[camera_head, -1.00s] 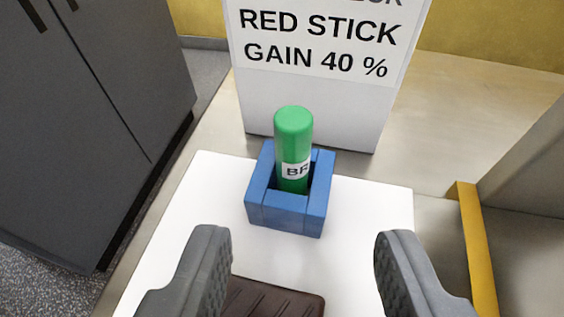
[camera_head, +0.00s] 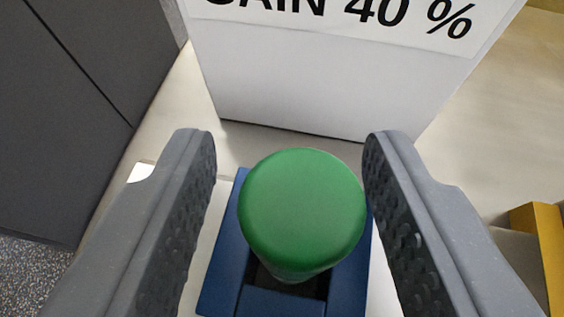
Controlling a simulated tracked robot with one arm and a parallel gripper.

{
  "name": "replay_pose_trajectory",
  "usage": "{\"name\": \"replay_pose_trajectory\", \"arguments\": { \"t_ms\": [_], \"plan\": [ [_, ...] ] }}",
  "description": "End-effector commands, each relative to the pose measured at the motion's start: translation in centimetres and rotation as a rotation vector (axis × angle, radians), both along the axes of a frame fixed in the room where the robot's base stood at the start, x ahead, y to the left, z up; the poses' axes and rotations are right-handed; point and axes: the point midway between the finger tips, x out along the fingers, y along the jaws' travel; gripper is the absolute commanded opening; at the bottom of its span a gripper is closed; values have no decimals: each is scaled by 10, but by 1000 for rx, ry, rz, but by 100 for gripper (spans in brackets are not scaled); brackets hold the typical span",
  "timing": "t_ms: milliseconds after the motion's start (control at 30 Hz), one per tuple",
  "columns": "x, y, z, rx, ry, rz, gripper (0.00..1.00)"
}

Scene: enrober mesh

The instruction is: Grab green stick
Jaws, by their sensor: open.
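The green stick (camera_head: 302,212) stands upright in the blue square holder (camera_head: 232,262), its round top facing the camera. Its label is hidden from this angle. My gripper (camera_head: 290,150) is open, with one grey finger to the left of the stick and one to the right. A gap shows on the left side; the right finger looks very close to the stick, and I cannot tell if it touches. The holder is partly hidden by the stick and the fingers.
A white box with a printed sign (camera_head: 320,85) stands right behind the holder. A dark grey cabinet (camera_head: 75,110) is at the left. A yellow bar (camera_head: 535,235) is at the right. Beige surface lies clear to the right of the box.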

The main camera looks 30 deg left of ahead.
Motion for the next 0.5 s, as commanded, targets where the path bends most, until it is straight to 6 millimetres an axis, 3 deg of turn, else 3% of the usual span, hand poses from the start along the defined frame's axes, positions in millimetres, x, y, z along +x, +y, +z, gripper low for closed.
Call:
{"name": "replay_pose_trajectory", "arguments": {
  "t_ms": [333, 367, 500],
  "plan": [
    [9, 4, -4, 0, -1, 0, 43],
    [9, 4, -4, 0, -1, 0, 38],
    [9, 4, -4, 0, -1, 0, 0]
  ]
}}
